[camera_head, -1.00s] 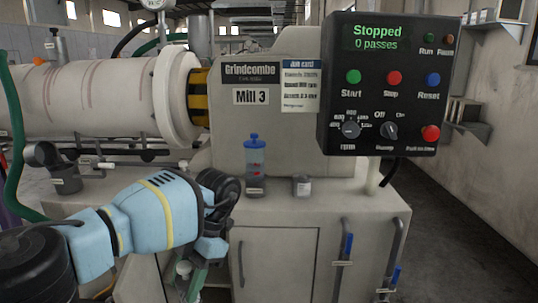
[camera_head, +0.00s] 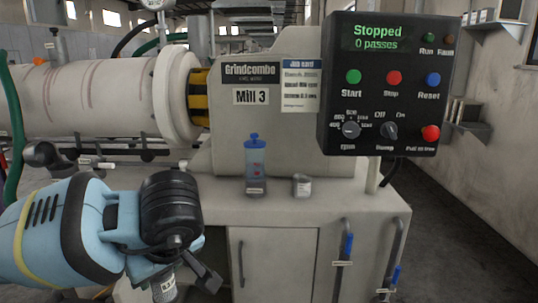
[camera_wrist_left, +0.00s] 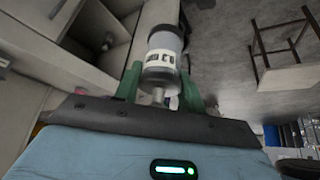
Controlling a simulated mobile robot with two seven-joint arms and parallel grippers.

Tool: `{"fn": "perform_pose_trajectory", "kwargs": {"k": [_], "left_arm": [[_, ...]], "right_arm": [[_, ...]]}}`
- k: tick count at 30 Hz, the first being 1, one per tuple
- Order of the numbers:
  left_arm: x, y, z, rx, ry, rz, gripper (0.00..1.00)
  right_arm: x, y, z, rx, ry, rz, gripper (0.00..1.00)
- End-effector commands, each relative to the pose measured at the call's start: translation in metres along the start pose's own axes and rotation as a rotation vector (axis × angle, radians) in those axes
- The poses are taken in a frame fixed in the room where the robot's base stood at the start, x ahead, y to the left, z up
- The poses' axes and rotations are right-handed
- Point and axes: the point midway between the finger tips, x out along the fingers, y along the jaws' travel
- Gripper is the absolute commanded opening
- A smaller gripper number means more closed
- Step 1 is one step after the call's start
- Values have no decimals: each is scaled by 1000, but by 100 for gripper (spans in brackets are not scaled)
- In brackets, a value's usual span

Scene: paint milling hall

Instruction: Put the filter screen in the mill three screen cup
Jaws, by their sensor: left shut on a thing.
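My left gripper (camera_head: 188,277) is low at the left in the head view, in front of the mill bench. In the left wrist view its green fingers (camera_wrist_left: 160,92) are shut on a grey cylinder with a white label (camera_wrist_left: 165,50), which looks like the filter screen. Part of this cylinder shows at the bottom of the head view (camera_head: 165,289); its label is too small to read. A small grey labelled cup (camera_head: 302,186) stands on the Mill 3 ledge, well to the right of the gripper; I cannot tell if it is the screen cup. My right gripper is not in view.
A clear blue-capped container with red bits (camera_head: 255,162) stands left of the small cup on the ledge (camera_head: 345,205). The control panel (camera_head: 385,85) reads Stopped, 0 passes. A stool (camera_wrist_left: 285,45) stands on the floor.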

Motion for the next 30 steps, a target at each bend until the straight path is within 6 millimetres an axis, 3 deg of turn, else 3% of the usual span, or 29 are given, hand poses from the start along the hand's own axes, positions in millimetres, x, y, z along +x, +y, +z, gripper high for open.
{"fn": "perform_pose_trajectory", "kwargs": {"k": [18, 30], "left_arm": [[-26, -44, -11, 620, 0, 358, 11], [-30, -50, -12, 718, -1, 412, 11]], "right_arm": [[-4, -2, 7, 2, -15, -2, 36], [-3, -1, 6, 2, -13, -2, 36]]}}
